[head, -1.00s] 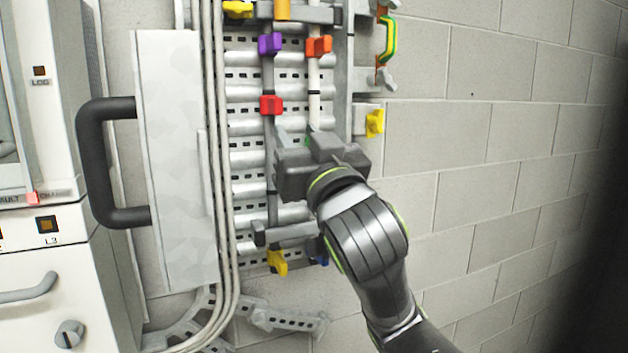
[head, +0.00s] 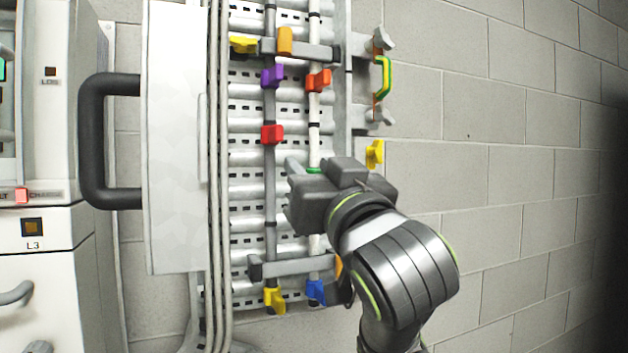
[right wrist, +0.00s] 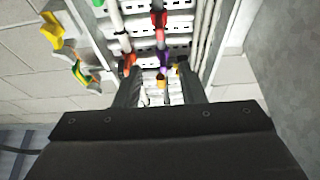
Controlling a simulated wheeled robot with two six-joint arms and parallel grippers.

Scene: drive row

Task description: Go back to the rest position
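My right gripper (head: 322,188) is in front of the lower middle of the wall rack, and its fingers are hidden behind its body in the head view. In the right wrist view its two fingers (right wrist: 158,78) stand apart with nothing held between them. My left gripper is in neither view.
The slotted rack carries a purple clip (head: 272,76), a red clip (head: 271,134), an orange clip (head: 318,80) and a blue clip (head: 316,291). A green handle (head: 384,78) sticks out at its right. A black door handle (head: 92,140) juts out left. The block wall (head: 500,180) is clear.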

